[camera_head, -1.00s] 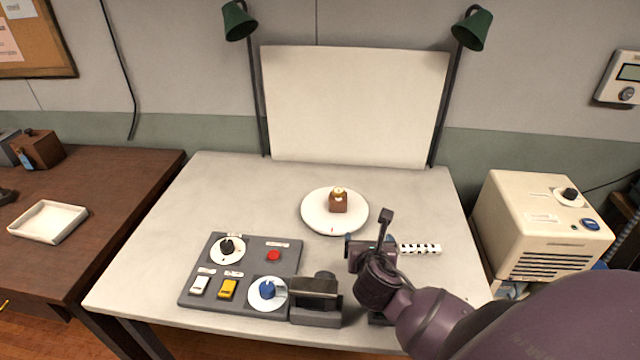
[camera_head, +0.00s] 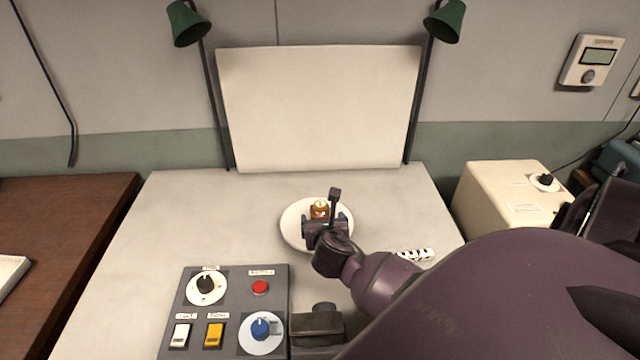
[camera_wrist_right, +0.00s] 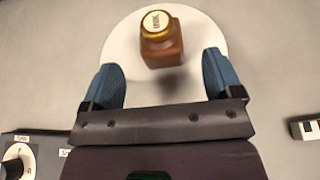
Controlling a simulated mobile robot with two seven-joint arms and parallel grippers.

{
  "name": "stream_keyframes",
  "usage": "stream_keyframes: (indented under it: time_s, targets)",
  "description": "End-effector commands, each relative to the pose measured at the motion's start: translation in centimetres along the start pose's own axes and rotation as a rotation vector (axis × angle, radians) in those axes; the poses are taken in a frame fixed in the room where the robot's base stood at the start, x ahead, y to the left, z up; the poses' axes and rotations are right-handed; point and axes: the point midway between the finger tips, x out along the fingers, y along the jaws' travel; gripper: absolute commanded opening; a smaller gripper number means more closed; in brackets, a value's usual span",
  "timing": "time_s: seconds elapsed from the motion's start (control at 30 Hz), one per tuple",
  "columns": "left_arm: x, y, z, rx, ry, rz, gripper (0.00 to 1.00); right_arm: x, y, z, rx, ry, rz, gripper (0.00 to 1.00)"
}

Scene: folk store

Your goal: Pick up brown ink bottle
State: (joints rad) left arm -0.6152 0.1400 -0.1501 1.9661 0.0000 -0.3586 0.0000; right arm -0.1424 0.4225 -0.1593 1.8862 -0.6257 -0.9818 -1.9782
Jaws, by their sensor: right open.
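The brown ink bottle (camera_head: 319,209) stands upright on a round white plate (camera_head: 292,226) on the grey table. It has a gold-rimmed cap with a pale label. In the right wrist view the bottle (camera_wrist_right: 162,48) shows just ahead of the gap between the blue fingertips, and the plate (camera_wrist_right: 122,45) lies under it. My right gripper (camera_head: 327,218) is open and empty, on the near side of the bottle and over the plate; it also shows in the right wrist view (camera_wrist_right: 163,75). In the head view it hides the bottle's lower part. My left gripper is not in view.
A control panel (camera_head: 235,275) with knobs and buttons lies at the table's front left. A black-and-white striped strip (camera_head: 413,255) lies right of the plate. A white backdrop board (camera_head: 318,110) stands behind. The table's left side is clear.

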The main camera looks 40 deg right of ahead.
Motion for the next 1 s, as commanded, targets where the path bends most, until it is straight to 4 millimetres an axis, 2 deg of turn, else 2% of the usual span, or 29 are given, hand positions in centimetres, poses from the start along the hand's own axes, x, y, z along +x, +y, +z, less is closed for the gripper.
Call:
stream_keyframes:
  time_s: [0.4,0.73,1.0]
  targets:
    - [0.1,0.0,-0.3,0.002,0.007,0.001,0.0,4.6,-0.1,0.1,0.0,0.0,-0.001,0.85]
    - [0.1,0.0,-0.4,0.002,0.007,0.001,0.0,5.2,-0.1,0.1,0.0,0.0,0.001,0.85]
    - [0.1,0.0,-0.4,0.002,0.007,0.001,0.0,5.2,-0.1,0.0,0.0,0.0,0.001,0.45]
